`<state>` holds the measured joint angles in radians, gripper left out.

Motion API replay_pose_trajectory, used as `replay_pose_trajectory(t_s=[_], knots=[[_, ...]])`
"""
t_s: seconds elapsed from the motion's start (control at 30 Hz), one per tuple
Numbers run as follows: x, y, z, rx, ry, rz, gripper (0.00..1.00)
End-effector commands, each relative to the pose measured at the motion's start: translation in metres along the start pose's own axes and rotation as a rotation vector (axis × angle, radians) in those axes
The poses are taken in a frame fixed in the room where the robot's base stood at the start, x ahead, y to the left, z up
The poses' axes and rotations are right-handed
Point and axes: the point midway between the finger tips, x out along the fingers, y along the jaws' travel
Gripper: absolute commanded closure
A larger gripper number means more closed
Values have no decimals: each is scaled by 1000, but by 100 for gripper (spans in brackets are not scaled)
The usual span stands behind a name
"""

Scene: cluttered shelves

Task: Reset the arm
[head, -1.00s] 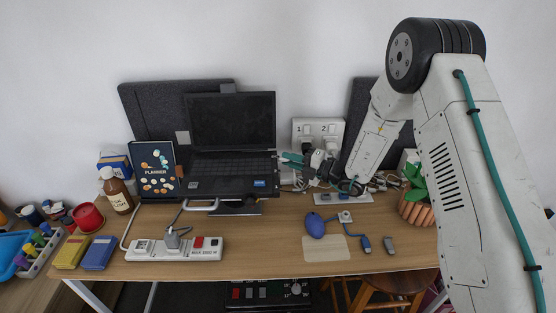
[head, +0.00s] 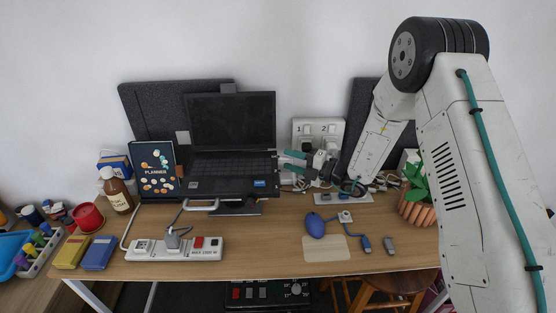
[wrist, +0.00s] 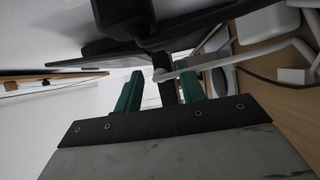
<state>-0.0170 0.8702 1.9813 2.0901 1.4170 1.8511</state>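My gripper (head: 284,160) is at the right edge of the laptop (head: 232,125), in front of the wall socket panel (head: 318,130). Its two teal fingers point left and stand apart in the head view. In the wrist view my gripper (wrist: 160,76) also shows its fingers spread, with a dark bar-like part and a pale rod or cable seen between or beyond them. Neither finger visibly grips anything. I cannot tell whether a finger touches the laptop. My arm comes in from the right above the table.
A brown bottle (head: 117,190) and planner (head: 155,172) stand left. A potted plant (head: 416,206) is under my arm. The wall above is clear.

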Motion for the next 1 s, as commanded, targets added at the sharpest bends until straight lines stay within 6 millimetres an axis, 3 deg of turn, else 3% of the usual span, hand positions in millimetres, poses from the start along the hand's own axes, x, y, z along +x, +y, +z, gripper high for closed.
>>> replay_pose_trajectory(t_s=[0.3,0.47,0.6,0.77,1.0], knots=[[-54,0,1,1,-2,0,60],[-68,0,0,-13,-1,-1,60],[-70,-3,-4,-129,20,-13,60],[-78,-18,-45,-371,189,-53,60],[-105,18,-119,-873,558,2,60]])
